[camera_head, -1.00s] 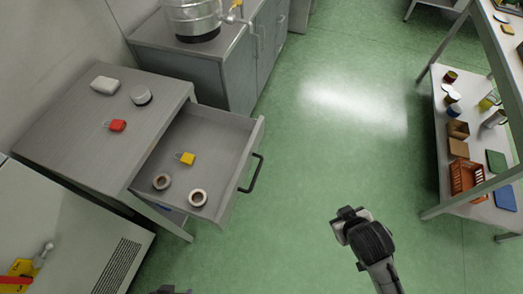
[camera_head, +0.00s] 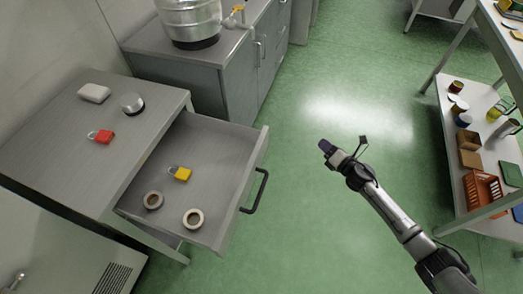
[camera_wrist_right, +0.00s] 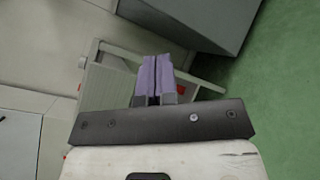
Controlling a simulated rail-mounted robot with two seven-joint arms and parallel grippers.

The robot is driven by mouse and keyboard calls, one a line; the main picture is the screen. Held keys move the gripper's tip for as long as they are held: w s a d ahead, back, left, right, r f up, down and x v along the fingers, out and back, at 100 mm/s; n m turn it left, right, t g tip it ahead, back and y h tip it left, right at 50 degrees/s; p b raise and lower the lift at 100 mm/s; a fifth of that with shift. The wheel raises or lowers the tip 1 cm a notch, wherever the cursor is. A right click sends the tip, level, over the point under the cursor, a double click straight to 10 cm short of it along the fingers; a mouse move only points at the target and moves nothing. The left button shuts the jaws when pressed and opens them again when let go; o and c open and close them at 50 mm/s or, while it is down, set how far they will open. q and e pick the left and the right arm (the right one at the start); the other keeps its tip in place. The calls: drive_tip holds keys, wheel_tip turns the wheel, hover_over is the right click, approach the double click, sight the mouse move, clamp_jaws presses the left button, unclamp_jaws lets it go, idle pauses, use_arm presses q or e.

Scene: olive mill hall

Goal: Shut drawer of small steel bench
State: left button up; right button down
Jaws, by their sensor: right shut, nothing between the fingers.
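The small steel bench (camera_head: 60,150) stands at the left in the head view. Its drawer (camera_head: 222,150) is pulled well out to the right, with a dark bar handle (camera_head: 256,192) on its front. In the drawer lie a yellow padlock (camera_head: 182,174) and two tape-like rings (camera_head: 193,218). My right gripper (camera_head: 325,146) is shut and empty, over the floor to the right of the handle and apart from it. Its shut fingers (camera_wrist_right: 157,80) show in the right wrist view, with the bench and drawer beyond. My left gripper is not in view.
A red padlock (camera_head: 103,136), a white block (camera_head: 94,93) and a round tin (camera_head: 132,103) lie on the bench top. A grey cabinet (camera_head: 225,75) with a steel vessel (camera_head: 190,18) stands behind. A loaded shelf rack (camera_head: 455,150) is at right. Green floor between is clear.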

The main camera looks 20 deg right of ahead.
drive_tip(key=s+a+n+g+y, duration=0.2)
drive_tip(key=a+n+y, duration=0.35)
drive_tip(key=n, duration=0.25)
drive_tip(key=n+g+y, duration=0.3)
drive_tip(key=n+y, duration=0.2)
drive_tip(key=n, duration=0.4)
approach(264, 151)
drive_tip(key=x, duration=0.3)
drive_tip(key=b+x, duration=0.1)
drive_tip(key=x, duration=0.3)
drive_tip(key=shift+a+r, duration=0.2)
drive_tip(key=shift+a, duration=0.15)
drive_tip(key=shift+w, duration=0.1)
